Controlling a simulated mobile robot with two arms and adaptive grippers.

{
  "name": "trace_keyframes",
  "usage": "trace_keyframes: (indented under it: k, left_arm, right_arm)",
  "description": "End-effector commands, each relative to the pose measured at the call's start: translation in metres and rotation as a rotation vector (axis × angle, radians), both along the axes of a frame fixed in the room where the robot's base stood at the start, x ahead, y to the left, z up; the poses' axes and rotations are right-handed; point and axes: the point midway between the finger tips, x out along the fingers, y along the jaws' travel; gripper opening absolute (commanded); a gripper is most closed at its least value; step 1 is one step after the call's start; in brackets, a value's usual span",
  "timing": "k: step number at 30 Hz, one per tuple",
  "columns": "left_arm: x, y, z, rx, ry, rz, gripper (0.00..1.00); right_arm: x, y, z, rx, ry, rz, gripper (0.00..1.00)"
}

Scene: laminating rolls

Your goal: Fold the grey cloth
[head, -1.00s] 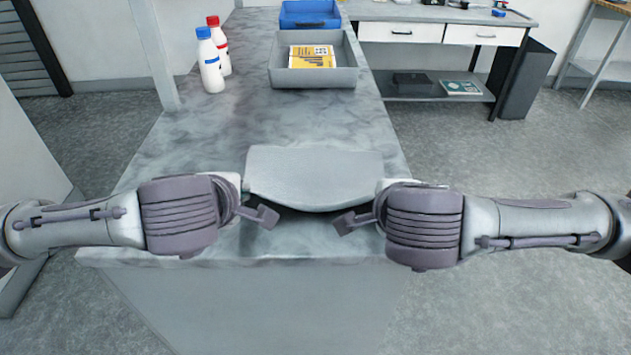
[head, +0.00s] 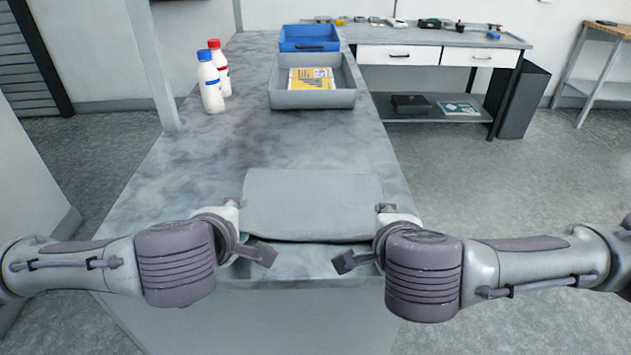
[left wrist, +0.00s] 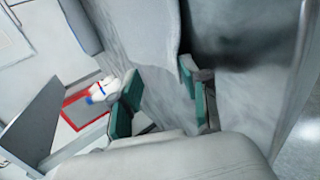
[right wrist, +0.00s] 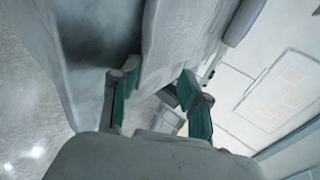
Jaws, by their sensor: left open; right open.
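The grey cloth (head: 312,204) lies on the marbled counter near its front edge, spread as a rough rectangle with its near edge slightly curved. My left gripper (head: 240,216) is at the cloth's left near side, and my right gripper (head: 380,222) is at its right near side. In the left wrist view the cloth (left wrist: 150,30) shows beyond the open green-padded fingers (left wrist: 165,98). In the right wrist view the cloth (right wrist: 170,45) shows beyond the open fingers (right wrist: 160,98). Whether the fingertips touch the cloth is unclear.
A grey tray (head: 312,99) with a yellow printed item (head: 311,79) stands farther back, with a blue bin (head: 309,45) behind it. Two white bottles, one blue-capped (head: 210,88) and one red-capped (head: 220,66), stand at the back left. The counter (head: 230,140) between is clear.

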Motion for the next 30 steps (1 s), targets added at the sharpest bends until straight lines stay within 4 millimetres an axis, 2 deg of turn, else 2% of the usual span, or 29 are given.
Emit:
trace_keyframes:
  k: [4,18,22,30]
  left_arm:
    - [-0.001,0.000,0.014,-0.002,-0.005,-0.001,0.46]
    - [-0.018,-0.001,0.083,-0.001,-0.003,-0.002,0.46]
    - [-0.020,0.000,0.090,0.001,-0.001,-0.001,0.46]
    - [-0.020,0.000,0.090,0.001,0.000,-0.001,0.46]
  right_arm:
    - [-0.001,0.001,0.013,0.002,-0.004,0.001,0.46]
    - [-0.018,0.001,0.083,0.001,-0.003,0.002,0.46]
    - [-0.020,0.000,0.090,-0.001,-0.001,0.001,0.46]
    - [-0.020,0.000,0.090,-0.001,0.000,0.001,0.46]
